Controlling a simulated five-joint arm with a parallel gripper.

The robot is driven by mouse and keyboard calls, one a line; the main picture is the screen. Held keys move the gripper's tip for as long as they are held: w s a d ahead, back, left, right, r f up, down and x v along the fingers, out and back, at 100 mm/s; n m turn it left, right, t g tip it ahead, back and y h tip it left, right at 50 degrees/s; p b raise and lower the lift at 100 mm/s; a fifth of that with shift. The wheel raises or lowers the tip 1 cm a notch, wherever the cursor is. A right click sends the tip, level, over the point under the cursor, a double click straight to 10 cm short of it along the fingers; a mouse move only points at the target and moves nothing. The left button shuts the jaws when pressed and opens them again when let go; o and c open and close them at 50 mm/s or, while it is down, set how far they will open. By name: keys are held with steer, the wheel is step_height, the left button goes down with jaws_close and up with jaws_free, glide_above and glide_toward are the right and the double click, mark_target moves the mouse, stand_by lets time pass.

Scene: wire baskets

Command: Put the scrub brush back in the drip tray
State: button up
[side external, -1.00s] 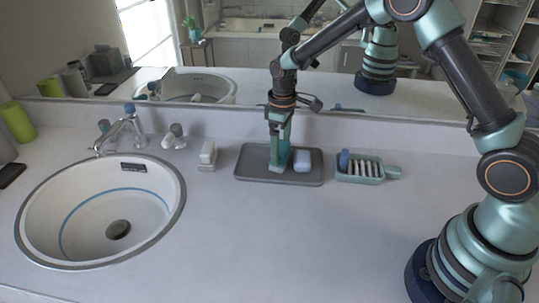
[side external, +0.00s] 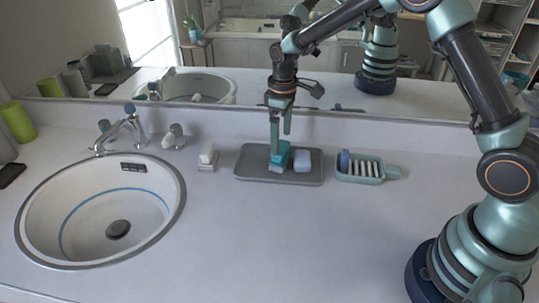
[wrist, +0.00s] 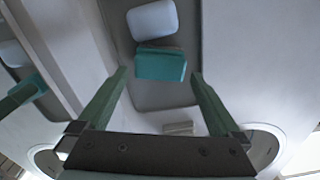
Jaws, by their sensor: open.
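The scrub brush (side external: 282,154), a teal block with a paler grey lower part, rests in the grey drip tray (side external: 246,166). It stands just left of a pale blue-white block (side external: 302,158), close beside it. My gripper (side external: 280,143) is above the brush, with its fingers apart. In the wrist view the brush (wrist: 160,65) lies between and slightly beyond the open fingertips (wrist: 158,76), with clear space on both sides. The pale block (wrist: 153,20) is beyond it, and the drip tray (wrist: 150,98) is below both.
A teal slatted dish (side external: 370,178) with a blue item (side external: 343,160) stands right of the tray. A small white block on a holder (side external: 207,156) is to the left, then the tap (side external: 130,128) and sink (side external: 75,200). The front counter (side external: 290,245) is clear.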

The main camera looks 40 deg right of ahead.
steer(key=shift+r, duration=0.7)
steer(key=shift+r, duration=0.15)
step_height(320, 180, up, 12)
stand_by(0.5)
steer(key=s+d+r+m+t, duration=0.25)
steer(key=s+r, duration=0.35)
steer(key=s, duration=0.4)
steer(key=s+f+m+t, duration=0.2)
steer(key=s+m+t, duration=0.1)
steer(key=s, duration=0.6)
steer(key=shift+s+d+f, duration=0.15)
steer(key=shift+s, duration=0.1)
